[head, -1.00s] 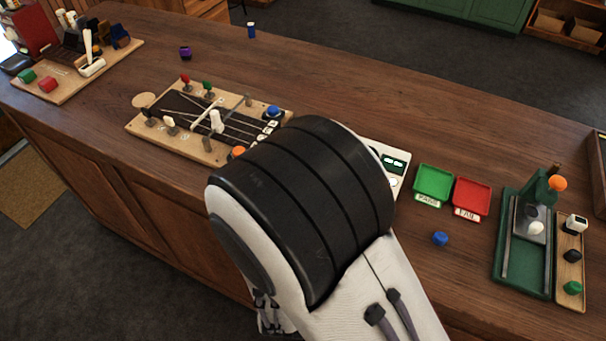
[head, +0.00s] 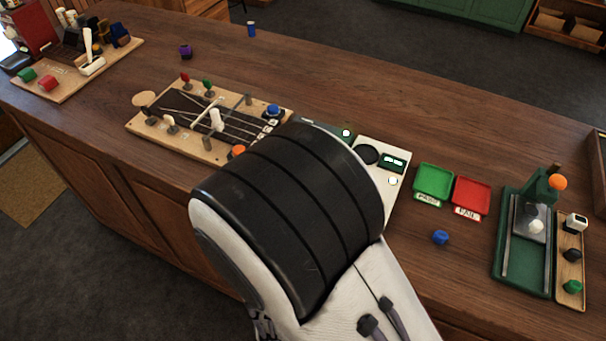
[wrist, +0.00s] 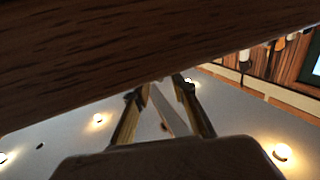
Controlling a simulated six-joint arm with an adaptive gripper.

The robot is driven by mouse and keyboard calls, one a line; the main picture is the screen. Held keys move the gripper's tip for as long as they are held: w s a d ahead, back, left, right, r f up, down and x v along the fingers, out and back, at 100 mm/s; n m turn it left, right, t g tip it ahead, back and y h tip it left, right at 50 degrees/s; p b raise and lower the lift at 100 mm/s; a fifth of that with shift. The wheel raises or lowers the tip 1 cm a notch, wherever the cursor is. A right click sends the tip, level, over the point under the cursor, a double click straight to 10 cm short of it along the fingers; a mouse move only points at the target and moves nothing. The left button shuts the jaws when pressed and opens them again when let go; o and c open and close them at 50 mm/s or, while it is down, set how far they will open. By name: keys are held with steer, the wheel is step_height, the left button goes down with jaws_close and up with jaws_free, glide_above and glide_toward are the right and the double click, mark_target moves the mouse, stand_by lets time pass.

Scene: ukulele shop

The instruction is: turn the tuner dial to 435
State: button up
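The white tuner panel (head: 399,145) lies on the counter, partly hidden behind my arm in the head view. It has a dark round part (head: 367,154), which I cannot identify for sure as the dial, and a small dark green display (head: 393,162) with unreadable marks. A lit pale spot (head: 392,181) sits below the display. No dial setting can be read. In the wrist view my gripper (wrist: 161,90) shows two fingers apart, with nothing seen between them. They are close to a brown wooden surface (wrist: 110,55). In the head view the fingers are hidden.
Green (head: 434,181) and red (head: 471,196) trays stand right of the panel, with a blue knob-like piece (head: 440,237) in front. A stringed board (head: 180,148) with pegs lies left of my arm. A green press-like fixture (head: 525,260) stands far right.

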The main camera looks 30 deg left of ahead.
steer(key=shift+s+d, duration=0.15)
steer(key=shift+s, duration=0.35)
steer(key=shift+s+d+r, duration=0.1)
steer(key=shift+s+r, duration=0.05)
steer(key=shift+r, duration=0.05)
step_height(320, 180, up, 7)
steer(key=shift+f, duration=0.2)
stand_by(0.7)
